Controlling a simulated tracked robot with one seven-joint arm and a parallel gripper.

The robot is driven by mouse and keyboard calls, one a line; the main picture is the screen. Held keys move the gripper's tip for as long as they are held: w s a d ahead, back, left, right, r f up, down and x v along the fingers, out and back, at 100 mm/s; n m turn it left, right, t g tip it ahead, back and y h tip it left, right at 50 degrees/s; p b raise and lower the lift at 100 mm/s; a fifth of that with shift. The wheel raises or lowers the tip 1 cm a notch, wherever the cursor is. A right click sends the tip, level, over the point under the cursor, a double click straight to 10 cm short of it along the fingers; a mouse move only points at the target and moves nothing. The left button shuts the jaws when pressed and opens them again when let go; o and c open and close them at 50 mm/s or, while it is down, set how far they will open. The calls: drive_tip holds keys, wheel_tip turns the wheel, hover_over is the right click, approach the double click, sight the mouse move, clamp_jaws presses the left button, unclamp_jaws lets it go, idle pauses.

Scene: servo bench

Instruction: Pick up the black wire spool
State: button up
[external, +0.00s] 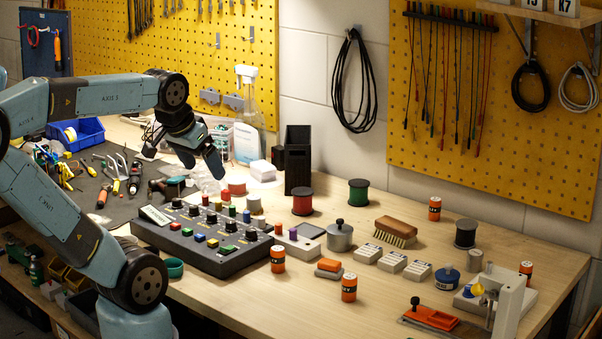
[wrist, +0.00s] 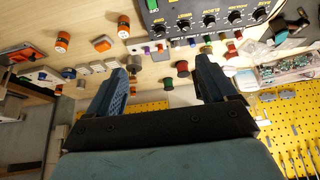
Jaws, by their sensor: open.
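The black wire spool (external: 466,234) stands upright on the right part of the wooden bench, near the wall, in the external view. In the wrist view a small dark shape (wrist: 80,83) left of my fingers may be this spool, but it is too small to be sure. My gripper (external: 184,163) hangs above the left part of the bench, well to the left of the spool. Its two fingers are spread with nothing between them, as the wrist view also shows (wrist: 160,70).
A red spool (external: 302,201) and a green spool (external: 358,192) stand mid-bench. A wooden brush (external: 396,231), a lidded metal pot (external: 340,237) and orange cylinders surround the way to the right. A black button panel (external: 205,240) lies in front. Hanging cables and a yellow pegboard (external: 560,130) line the wall.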

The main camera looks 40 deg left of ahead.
drive_tip(key=shift+c, duration=0.2)
drive_tip(key=w+d+f+n+t, duration=0.15)
drive_tip(key=w+d+n, duration=0.45)
drive_tip(key=w, duration=0.8)
drive_tip(key=n+t+h, duration=0.4)
drive_tip(key=n+h, duration=0.3)
drive_tip(key=n, duration=1.5)
approach(458, 231)
drive_tip(key=shift+s+a+f, duration=0.1)
drive_tip(key=shift+s+a, duration=0.1)
drive_tip(key=shift+s, duration=0.2)
drive_tip(key=shift+w+d+f+n+t, duration=0.15)
drive_tip(key=shift+w+d+n+t, duration=0.15)
drive_tip(key=shift+w+n, duration=0.5)
drive_tip(key=x, duration=0.8)
drive_tip(key=shift+s+f, duration=0.15)
drive_tip(key=shift+f, duration=0.05)
drive_tip(key=shift+d+r+x, duration=0.1)
drive_tip(key=shift+d+x, duration=0.05)
drive_tip(key=shift+x, duration=1.2)
drive_tip(key=shift+d+r+x, duration=0.1)
drive_tip(key=shift+x, duration=1.2)
